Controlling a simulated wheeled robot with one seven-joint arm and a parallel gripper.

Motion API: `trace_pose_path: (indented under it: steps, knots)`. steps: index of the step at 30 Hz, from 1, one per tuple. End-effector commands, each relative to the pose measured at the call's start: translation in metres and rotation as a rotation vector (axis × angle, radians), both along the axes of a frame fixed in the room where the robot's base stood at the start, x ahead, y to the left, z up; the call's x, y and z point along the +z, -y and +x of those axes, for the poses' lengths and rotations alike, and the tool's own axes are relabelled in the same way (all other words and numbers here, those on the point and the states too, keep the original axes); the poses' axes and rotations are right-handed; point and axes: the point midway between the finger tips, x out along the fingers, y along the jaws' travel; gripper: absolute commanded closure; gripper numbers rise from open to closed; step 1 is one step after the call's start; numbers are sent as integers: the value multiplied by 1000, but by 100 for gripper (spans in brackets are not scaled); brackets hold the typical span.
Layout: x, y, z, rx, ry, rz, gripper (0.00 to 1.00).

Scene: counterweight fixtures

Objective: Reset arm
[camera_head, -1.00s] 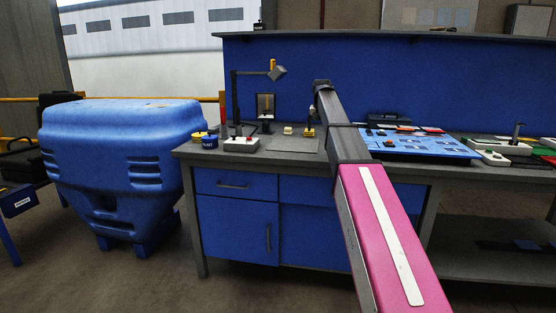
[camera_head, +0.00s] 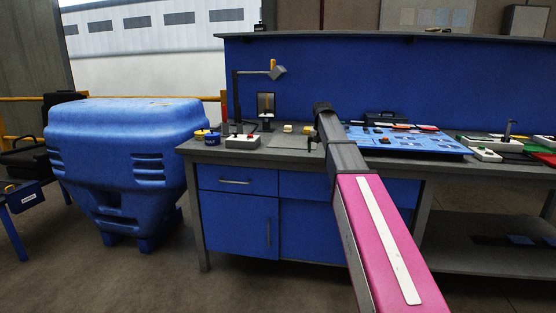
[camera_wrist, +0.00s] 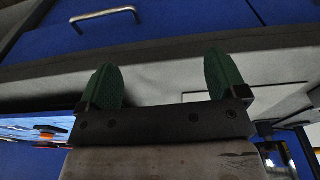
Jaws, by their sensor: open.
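My gripper shows in the wrist view (camera_wrist: 163,82) with its two green fingertips wide apart and nothing between them. In the head view my arm reaches from the lower right toward the grey workbench top (camera_head: 285,148), and the small dark gripper (camera_head: 312,143) is near the bench's front edge, partly hidden by the arm. The wrist view also shows the bench's grey edge and a blue drawer with a metal handle (camera_wrist: 103,18).
A blue panel board (camera_head: 420,142) lies right of my arm. A lamp (camera_head: 277,72), a control box (camera_head: 243,141) and small pots (camera_head: 207,136) stand left. A big blue bin (camera_head: 120,130) is beside the bench. More fixtures (camera_head: 486,154) are at right.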

Motion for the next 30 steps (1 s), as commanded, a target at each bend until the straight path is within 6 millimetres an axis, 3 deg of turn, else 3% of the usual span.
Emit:
trace_pose_path:
  steps: [8,18,24,30]
  knots:
    - [-99,1,-59,33,-28,1,9]
    - [-230,2,-164,86,-67,6,9]
    - [-291,2,-234,116,-90,9,9]
    - [-337,2,-304,144,-111,13,9]
